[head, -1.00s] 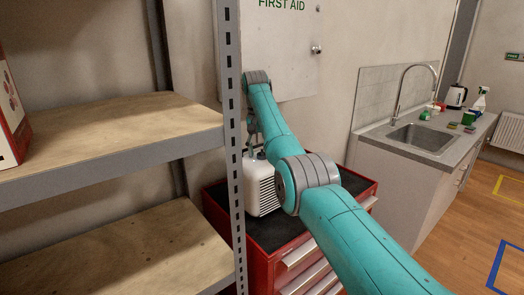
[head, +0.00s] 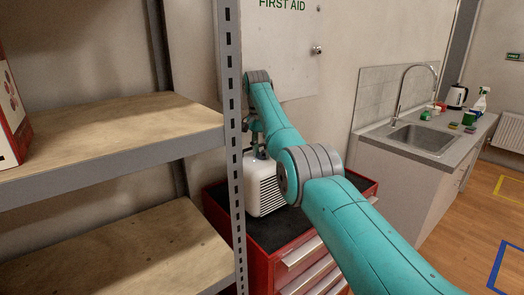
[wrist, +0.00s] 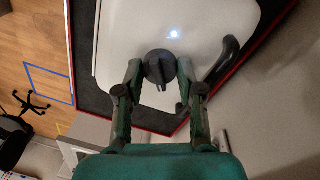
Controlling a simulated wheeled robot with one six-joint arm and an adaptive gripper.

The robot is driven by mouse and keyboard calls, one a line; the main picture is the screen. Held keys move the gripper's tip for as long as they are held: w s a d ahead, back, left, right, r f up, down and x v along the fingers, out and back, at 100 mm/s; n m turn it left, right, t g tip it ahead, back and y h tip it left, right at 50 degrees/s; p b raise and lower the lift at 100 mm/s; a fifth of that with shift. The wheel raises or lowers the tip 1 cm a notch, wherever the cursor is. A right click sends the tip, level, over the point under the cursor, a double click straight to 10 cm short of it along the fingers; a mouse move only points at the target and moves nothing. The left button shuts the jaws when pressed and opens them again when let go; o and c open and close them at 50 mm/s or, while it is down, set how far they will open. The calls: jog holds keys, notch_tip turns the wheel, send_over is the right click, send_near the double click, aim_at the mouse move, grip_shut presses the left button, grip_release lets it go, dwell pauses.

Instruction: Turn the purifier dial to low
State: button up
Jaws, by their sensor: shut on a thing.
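The purifier (head: 262,187) is a white box with a slatted front, standing on the red tool cabinet. Its top (wrist: 115,35) fills the upper part of the wrist view, with a lit white spot and a dark curved handle (wrist: 222,62). The dark round dial (wrist: 160,68) with a raised ridge is on that top. My gripper (wrist: 158,72) is shut on the dial, a fingertip on each side of it. In the head view my gripper (head: 256,145) is small and partly hidden at the purifier's top. I cannot read any dial markings.
The red tool cabinet (head: 352,181) has a black top mat. A grey shelf post (head: 232,120) and wooden shelves (head: 110,130) stand close on the left. A first aid cabinet (head: 290,50) hangs behind. A sink counter (head: 375,135) is at the right.

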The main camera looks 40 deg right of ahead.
jog(key=shift+a, duration=0.1)
jog(key=o, duration=1.1)
jog(key=shift+o, duration=0.2)
